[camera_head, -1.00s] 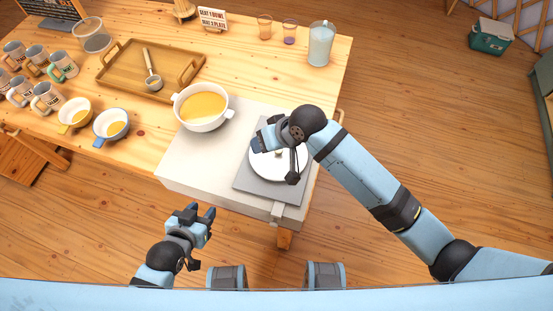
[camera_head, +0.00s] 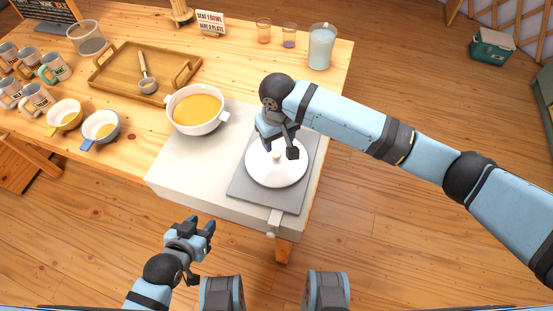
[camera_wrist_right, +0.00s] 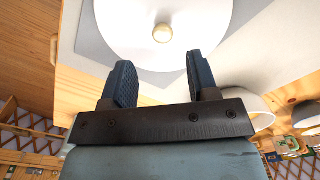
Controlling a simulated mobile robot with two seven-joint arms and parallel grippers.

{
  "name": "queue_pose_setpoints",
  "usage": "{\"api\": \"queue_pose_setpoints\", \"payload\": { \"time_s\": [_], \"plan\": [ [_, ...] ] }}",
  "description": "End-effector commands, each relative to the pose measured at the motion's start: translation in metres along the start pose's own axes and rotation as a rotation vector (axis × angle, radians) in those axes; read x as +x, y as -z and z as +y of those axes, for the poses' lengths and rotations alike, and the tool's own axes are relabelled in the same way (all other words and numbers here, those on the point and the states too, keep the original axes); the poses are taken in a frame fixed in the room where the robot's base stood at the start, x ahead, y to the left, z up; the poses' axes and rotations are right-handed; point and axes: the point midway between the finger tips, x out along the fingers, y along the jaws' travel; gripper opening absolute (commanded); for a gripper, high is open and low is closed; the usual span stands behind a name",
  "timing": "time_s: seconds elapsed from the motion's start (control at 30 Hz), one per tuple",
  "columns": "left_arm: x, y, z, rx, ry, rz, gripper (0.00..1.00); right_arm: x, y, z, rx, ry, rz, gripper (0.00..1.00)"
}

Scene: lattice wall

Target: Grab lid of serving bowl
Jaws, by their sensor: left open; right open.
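The white round lid (camera_head: 276,168) with a small cream knob lies on a grey square mat on the white counter section. In the right wrist view the lid (camera_wrist_right: 200,25) fills the top, its knob just beyond the fingers. The serving bowl (camera_head: 197,108), white with two handles and filled with yellow soup, stands uncovered to the left. My right gripper (camera_head: 279,151) is open and empty over the lid's far part; the wrist view shows its two fingers (camera_wrist_right: 160,82) apart, with nothing between them. My left gripper (camera_head: 198,229) is open and empty in front of the counter.
The grey mat (camera_head: 240,190) lies at the counter's front right. A wooden tray (camera_head: 110,78) with a ladle (camera_head: 146,75) is at the back left, with small bowls and several mugs beside it. A jug (camera_head: 321,50) stands at the far right corner.

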Motion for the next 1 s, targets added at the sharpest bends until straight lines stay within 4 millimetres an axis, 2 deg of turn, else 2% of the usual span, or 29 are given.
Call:
{"api": "queue_pose_setpoints", "payload": {
  "time_s": [0.23,0.5,0.83,1.0],
  "plan": [
    [0.002,-0.001,0.002,-0.006,-0.002,0.0,0.43,0.02,0.0,-0.001,0.0,0.0,0.001,0.54],
    [0.004,-0.003,0.003,-0.015,-0.003,0.001,0.43,0.058,-0.002,-0.003,0.0,-0.001,0.001,0.54],
    [0.004,-0.001,0.002,-0.014,-0.002,0.003,0.43,0.064,-0.002,-0.004,-0.001,0.0,0.003,0.54],
    [0.004,-0.002,0.001,-0.009,-0.002,0.002,0.43,0.064,-0.002,-0.004,-0.001,0.0,0.003,0.15]
  ]
}}
